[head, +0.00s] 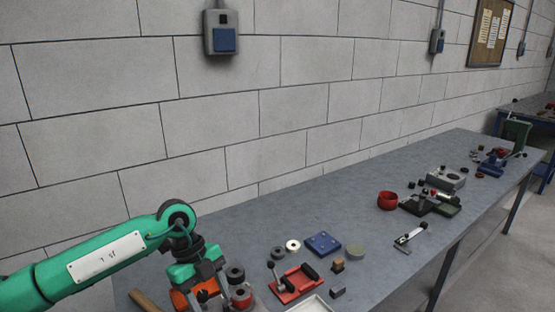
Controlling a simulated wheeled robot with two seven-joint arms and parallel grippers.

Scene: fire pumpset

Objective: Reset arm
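My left arm (100,262) is green with a white label and comes in from the left over the near left end of the workbench. Its wrist bends down at a dark round joint. My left gripper (205,290) is low in the view among green, orange and dark parts near the bench top. Its fingertips are not clear, so I cannot tell whether it is open or holds anything. My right arm and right gripper are not in view.
The long grey workbench (330,210) runs along a block wall. Near my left gripper are a red fixture (294,283), a blue plate (323,244) and dark rings. A red bowl (387,201) and green fixture (430,205) stand farther right. The bench's middle back is clear.

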